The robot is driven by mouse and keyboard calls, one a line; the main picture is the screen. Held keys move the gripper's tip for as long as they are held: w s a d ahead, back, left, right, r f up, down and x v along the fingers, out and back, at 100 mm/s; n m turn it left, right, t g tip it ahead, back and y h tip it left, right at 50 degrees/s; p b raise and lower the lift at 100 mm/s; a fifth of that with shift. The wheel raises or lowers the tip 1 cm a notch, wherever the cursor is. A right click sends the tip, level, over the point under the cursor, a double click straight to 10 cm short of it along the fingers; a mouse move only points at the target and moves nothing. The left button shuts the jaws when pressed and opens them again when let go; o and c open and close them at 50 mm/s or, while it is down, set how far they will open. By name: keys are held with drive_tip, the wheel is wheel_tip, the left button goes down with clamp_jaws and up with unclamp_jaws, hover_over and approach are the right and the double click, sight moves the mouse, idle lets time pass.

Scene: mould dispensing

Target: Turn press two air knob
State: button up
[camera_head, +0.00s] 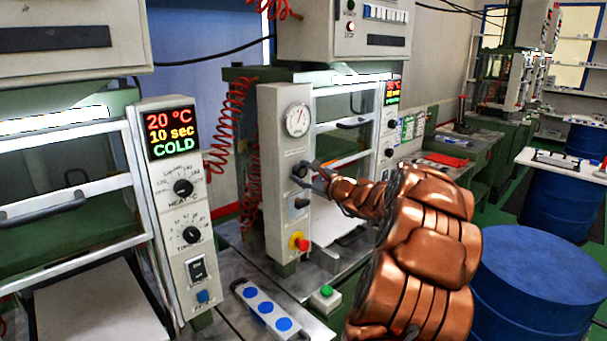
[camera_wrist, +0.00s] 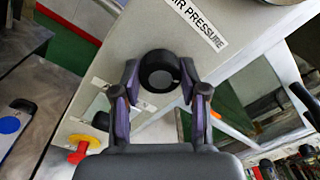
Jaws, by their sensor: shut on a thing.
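The air knob (camera_wrist: 158,70) is a round black knob on the grey front panel (camera_head: 273,130) of the second press. It sits below the "AIR PRESSURE" label (camera_wrist: 196,20). My gripper (camera_wrist: 160,80) is shut on the knob, with one purple-padded finger on each side of it. In the head view my gripper (camera_head: 304,170) meets the panel at the knob, below the white round pressure gauge (camera_head: 297,120). The gripper partly hides the knob there.
A black switch (camera_head: 298,204) and a red knob on a yellow base (camera_head: 299,241) lie lower on the same panel. The first press's control panel (camera_head: 175,215) stands at left, reading 20 °C, 10 sec, COLD. A blue barrel (camera_head: 530,280) stands at right.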

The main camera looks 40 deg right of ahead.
drive_tip(key=shift+c, duration=1)
drive_tip(key=shift+w+a+r+b, duration=0.15)
drive_tip(key=shift+r+b, duration=0.3)
drive_tip(key=shift+b, duration=0.5)
drive_tip(key=shift+f+m, duration=0.25)
drive_tip(key=shift+m, duration=0.05)
drive_tip(key=o, duration=1.1)
drive_tip(key=shift+f, duration=0.15)
drive_tip(key=shift+o, duration=0.2)
drive_tip(key=shift+s+d, duration=0.2)
drive_tip(key=s, duration=1.2)
drive_tip(key=shift+a, duration=0.35)
drive_tip(key=shift+w, duration=0.1)
